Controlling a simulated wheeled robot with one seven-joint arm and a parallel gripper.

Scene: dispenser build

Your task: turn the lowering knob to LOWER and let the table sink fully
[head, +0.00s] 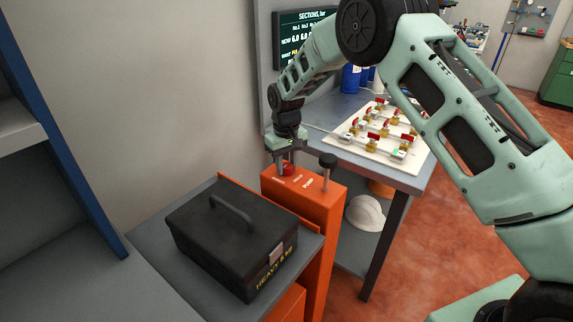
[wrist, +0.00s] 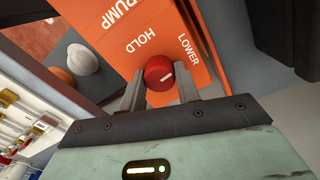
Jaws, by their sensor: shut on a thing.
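The red lowering knob (head: 287,169) sits on top of an orange control post (head: 325,205). In the wrist view the knob (wrist: 158,72) stands between my two fingers, and my gripper (wrist: 160,88) is shut on it. Its white mark points right, nearer the LOWER print (wrist: 188,50) than HOLD (wrist: 140,42). In the head view my gripper (head: 286,165) reaches down onto the knob from above. The lift table (head: 308,246) has a grey top, a little below the post's top. A black toolbox marked HEAVY (head: 225,235) rests on it.
A black-topped lever (head: 327,162) stands on the post beside the knob. A grey bench (head: 410,183) with a white valve board (head: 400,157) stands to the right, a white helmet (head: 366,214) under it. A grey surface (head: 130,285) adjoins at front left.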

